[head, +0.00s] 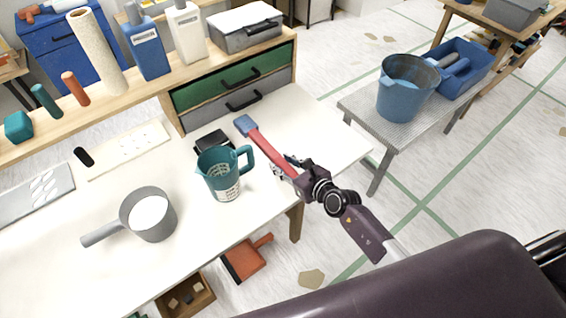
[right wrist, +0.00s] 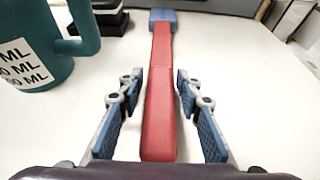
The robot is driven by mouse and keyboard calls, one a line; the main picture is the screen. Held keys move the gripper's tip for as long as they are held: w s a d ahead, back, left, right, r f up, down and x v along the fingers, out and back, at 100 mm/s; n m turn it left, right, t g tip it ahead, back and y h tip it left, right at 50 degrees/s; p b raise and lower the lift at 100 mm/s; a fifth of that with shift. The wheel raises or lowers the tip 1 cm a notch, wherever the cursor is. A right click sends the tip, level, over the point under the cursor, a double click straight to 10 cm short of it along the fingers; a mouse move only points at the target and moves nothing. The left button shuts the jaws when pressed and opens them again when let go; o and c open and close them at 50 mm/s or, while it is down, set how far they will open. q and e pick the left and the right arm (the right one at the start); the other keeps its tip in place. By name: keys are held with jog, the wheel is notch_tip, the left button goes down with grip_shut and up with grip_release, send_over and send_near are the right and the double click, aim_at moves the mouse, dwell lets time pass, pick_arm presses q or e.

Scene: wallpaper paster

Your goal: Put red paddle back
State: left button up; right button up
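The red paddle (head: 268,148) has a long red handle and a blue end. It appears to lie on the white table (head: 320,140), blue end pointing away from my right gripper (head: 287,168). In the right wrist view the red handle (right wrist: 159,110) runs between the two fingers of the right gripper (right wrist: 160,85), with a gap on each side. The right gripper is open around the handle. My left gripper is not in view.
A teal measuring jug (head: 222,178) stands close left of the paddle, with a black object (head: 211,141) behind it. A grey saucepan (head: 150,214) is farther left. A green-and-grey drawer unit (head: 235,82) stands behind. The table's right end is clear.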

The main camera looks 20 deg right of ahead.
aim_at(297, 174)
jog(key=shift+o, duration=0.7)
jog(key=shift+w+r, duration=0.1)
jog(key=shift+r, duration=0.05)
jog(key=shift+f+b, duration=0.2)
jog(key=shift+b, duration=0.1)
jog(key=shift+s, duration=0.2)
jog(key=v, duration=0.7)
jog(key=shift+s+r, duration=0.2)
jog(key=shift+r, duration=0.1)
